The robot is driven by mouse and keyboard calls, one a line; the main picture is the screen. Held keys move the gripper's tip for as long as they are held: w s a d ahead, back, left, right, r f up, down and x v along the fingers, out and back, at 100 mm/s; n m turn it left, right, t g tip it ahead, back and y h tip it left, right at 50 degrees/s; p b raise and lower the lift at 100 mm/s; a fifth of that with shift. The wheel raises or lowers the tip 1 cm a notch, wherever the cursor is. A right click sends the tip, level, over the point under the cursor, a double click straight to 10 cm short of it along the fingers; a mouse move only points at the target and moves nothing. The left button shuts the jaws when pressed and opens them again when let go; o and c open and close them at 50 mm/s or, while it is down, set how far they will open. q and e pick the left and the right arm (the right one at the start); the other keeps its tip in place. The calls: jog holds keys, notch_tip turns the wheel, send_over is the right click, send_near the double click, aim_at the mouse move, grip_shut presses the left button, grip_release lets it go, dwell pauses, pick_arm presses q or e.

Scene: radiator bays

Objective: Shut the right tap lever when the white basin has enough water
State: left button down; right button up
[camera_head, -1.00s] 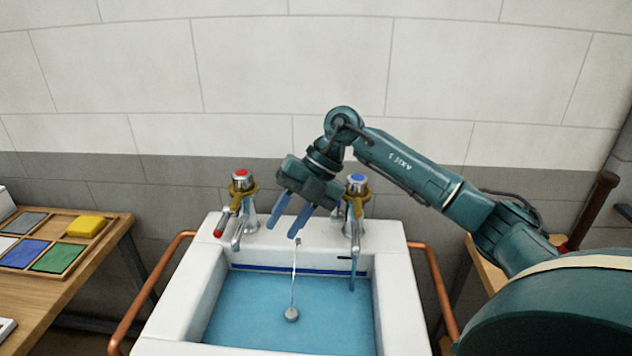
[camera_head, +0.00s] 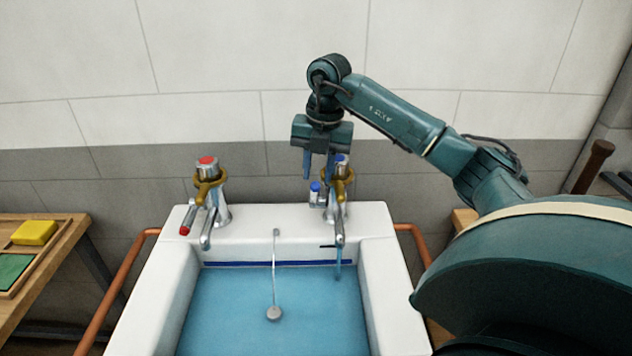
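The white basin (camera_head: 150,275) holds blue water (camera_head: 235,305). The water surface lies at or just below the dark blue line (camera_head: 250,264) on the back inner wall. The right tap (camera_head: 338,215) has a blue cap and a gold-coloured collar, and a thin blue stream (camera_head: 338,265) falls from its spout. Its lever (camera_head: 316,193), with a blue tip, juts out on its left side. My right gripper (camera_head: 319,172) points down just above this lever, fingers apart and empty. One finger partly overlaps the tap head; contact cannot be told. My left gripper is not in view.
The left tap (camera_head: 210,195) has a red cap and a red-tipped lever, with no stream visible. A chained plug (camera_head: 274,313) hangs at the basin's middle. Copper rails (camera_head: 120,285) flank the basin. A wooden table with a yellow block (camera_head: 35,232) stands at left.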

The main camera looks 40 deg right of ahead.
aim_at(317, 195)
jog(key=shift+w+a+f, duration=0.1)
jog(key=shift+w+f, duration=0.1)
jog(key=shift+f, duration=1.45)
grip_shut()
